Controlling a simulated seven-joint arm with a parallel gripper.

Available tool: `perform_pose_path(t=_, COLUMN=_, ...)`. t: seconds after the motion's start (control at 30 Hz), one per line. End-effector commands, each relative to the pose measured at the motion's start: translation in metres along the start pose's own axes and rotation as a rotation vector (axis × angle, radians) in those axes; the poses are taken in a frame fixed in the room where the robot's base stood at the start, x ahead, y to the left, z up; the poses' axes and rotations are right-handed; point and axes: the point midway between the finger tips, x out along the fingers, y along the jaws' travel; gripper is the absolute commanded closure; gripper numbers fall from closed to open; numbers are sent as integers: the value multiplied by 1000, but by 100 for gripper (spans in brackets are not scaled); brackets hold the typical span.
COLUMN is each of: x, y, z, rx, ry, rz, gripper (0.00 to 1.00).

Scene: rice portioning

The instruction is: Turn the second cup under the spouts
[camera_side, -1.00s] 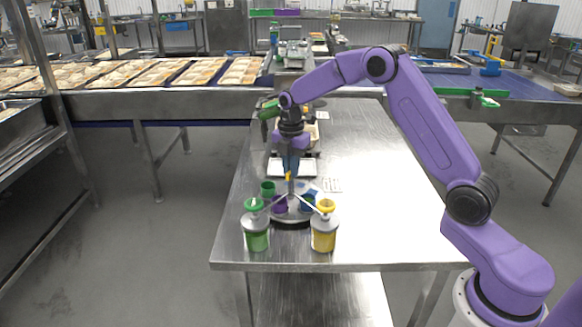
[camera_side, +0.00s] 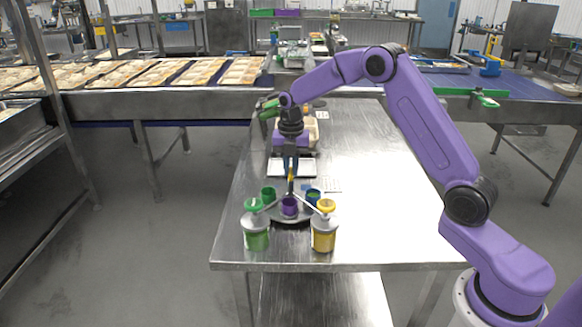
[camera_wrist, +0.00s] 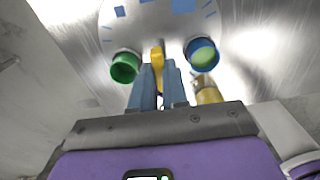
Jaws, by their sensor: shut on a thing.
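A dark round turntable (camera_side: 289,220) carries a green cup (camera_side: 268,193) at left, a purple cup (camera_side: 289,207) at the front and a blue cup (camera_side: 313,195) at right. The purple cup stands between the tips of two thin spouts. The spouts run from a green-topped jar (camera_side: 257,228) and a yellow-topped jar (camera_side: 324,230). My gripper (camera_side: 290,173) is shut on a yellow upright handle (camera_wrist: 157,56) at the turntable's middle. In the wrist view, the blue cup (camera_wrist: 202,55) has pale green contents. The green cup (camera_wrist: 125,67) is also there; the purple cup is hidden.
The jars stand near the front edge of the steel table (camera_side: 375,200). A scale-like device with a white plate (camera_side: 292,167) and a pale tray (camera_side: 311,130) are behind the turntable. The table's right side is clear.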

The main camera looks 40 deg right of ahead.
Motion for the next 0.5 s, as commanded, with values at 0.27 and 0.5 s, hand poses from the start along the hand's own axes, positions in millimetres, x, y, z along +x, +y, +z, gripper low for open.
perform_pose_path(t=0.27, x=0, y=-1, z=2, rx=-37, ry=-3, rz=1, gripper=100)
perform_pose_path(t=0.5, x=0, y=-1, z=2, rx=-43, ry=-3, rz=2, gripper=100)
